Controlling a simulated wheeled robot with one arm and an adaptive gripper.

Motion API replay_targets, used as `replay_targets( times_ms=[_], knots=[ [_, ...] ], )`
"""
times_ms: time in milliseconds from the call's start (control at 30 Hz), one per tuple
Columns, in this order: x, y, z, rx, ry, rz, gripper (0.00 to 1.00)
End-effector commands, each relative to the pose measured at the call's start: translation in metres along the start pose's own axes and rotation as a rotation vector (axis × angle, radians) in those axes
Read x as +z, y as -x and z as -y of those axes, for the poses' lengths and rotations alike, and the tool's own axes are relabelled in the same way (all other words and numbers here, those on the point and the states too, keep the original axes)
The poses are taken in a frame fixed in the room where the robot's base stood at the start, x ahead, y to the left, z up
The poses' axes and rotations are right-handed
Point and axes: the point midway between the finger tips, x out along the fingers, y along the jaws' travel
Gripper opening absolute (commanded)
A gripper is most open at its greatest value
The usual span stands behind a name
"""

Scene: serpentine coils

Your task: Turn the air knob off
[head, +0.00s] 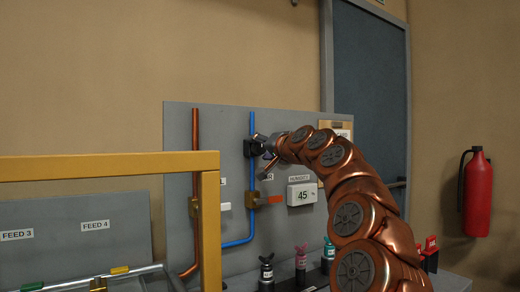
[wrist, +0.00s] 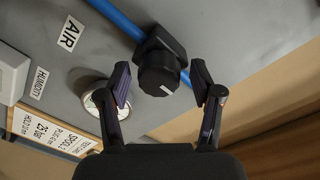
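The air knob (wrist: 158,76) is a round black knob with a white pointer line, on a black block on the blue pipe (wrist: 117,17). The AIR label (wrist: 70,33) is on the grey panel beside it. In the head view the black knob block (head: 251,148) is partly hidden behind my gripper (head: 266,153). In the wrist view my gripper (wrist: 165,92) is open, with one finger on each side of the knob's near end. A gap shows between each finger and the knob. Whether the fingertips reach past the knob's face is hard to tell.
A round white gauge (wrist: 97,97) sits close by the left finger. A yellow frame (head: 110,166) stands at left. A fire extinguisher (head: 477,195) hangs at right.

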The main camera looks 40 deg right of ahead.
Motion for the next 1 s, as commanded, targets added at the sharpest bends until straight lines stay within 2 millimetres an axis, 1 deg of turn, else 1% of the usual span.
replay_targets(
  times_ms=[267,467,667,1000],
  knots=[
    [0.0,0.0,0.0,0.0,-0.001,-0.001,0.67],
    [-0.002,0.009,0.0,-0.001,-0.002,-0.003,0.67],
    [-0.001,0.027,0.0,0.0,-0.002,-0.001,0.67],
    [-0.001,0.066,0.0,-0.001,-0.001,-0.002,0.67]
  ],
)
